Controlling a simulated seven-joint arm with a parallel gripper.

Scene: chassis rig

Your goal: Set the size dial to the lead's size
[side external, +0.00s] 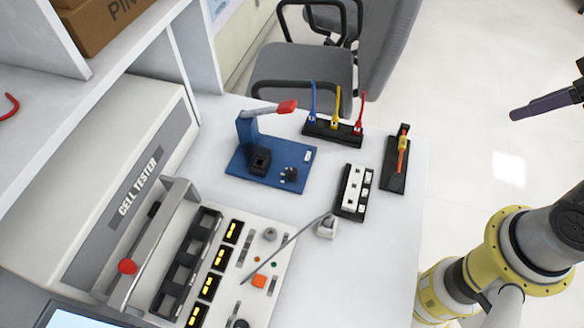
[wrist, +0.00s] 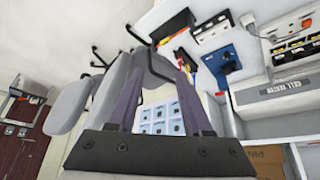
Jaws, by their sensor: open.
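The size dial (side external: 289,174) is a small black knob on the right part of a blue base plate (side external: 240,172). A black socket block (side external: 260,160) and a blue post with a red-tipped lever (side external: 286,107) share that plate. The wrist view shows the blue plate (wrist: 214,66) small and far off. A yellow and red lead (side external: 402,155) lies in a black holder (side external: 394,178) to the right. Its size marking is too small to read. My gripper (wrist: 160,80) is open and empty, well away from the plate; a finger shows at the right edge of the side view (side external: 545,103).
A black rack (side external: 330,132) holds blue, yellow and red leads upright. A black and white block strip (side external: 354,190) lies in front. The cell tester (side external: 130,190) and its panel fill the left. A chair (side external: 300,75) stands behind the bench. Bare white bench lies at the front right.

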